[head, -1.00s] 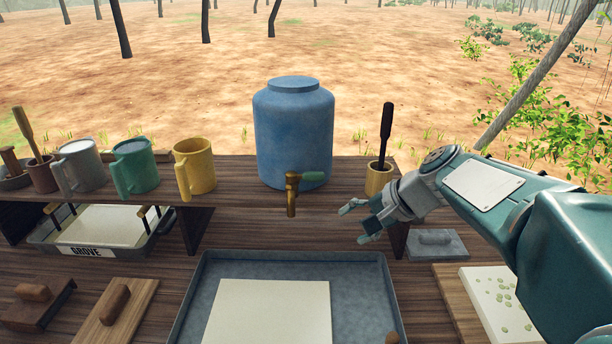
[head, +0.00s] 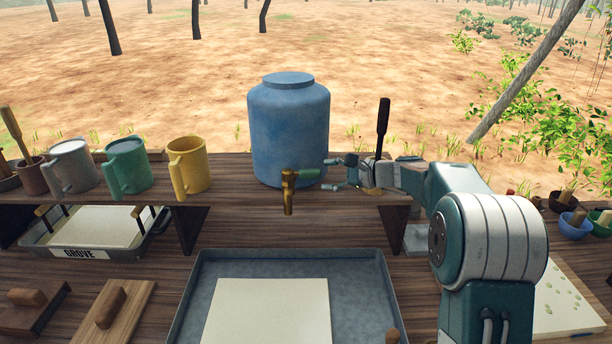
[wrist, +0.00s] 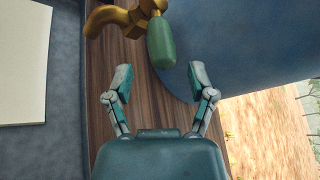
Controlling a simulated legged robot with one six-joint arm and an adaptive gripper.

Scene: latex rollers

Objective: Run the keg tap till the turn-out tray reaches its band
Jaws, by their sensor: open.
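The blue keg (head: 289,130) stands on the wooden shelf. Its brass tap (head: 288,190) points down, with a green handle (head: 309,173) sticking out to the right. My gripper (head: 333,174) is open just right of the handle. In the wrist view the green handle (wrist: 161,44) lies ahead, roughly between the lines of my open fingers (wrist: 159,75) and apart from them. No stream shows at the spout. A large grey tray (head: 360,270) below the tap holds a cream slab (head: 266,312). I cannot make out a band or liquid level in it.
Yellow (head: 188,168), green (head: 127,167) and grey mugs (head: 73,167) stand left on the shelf. A dark-handled tool (head: 382,128) stands behind my gripper. A tray labelled GROVE (head: 82,253) is at left; small bowls (head: 573,224) are at right.

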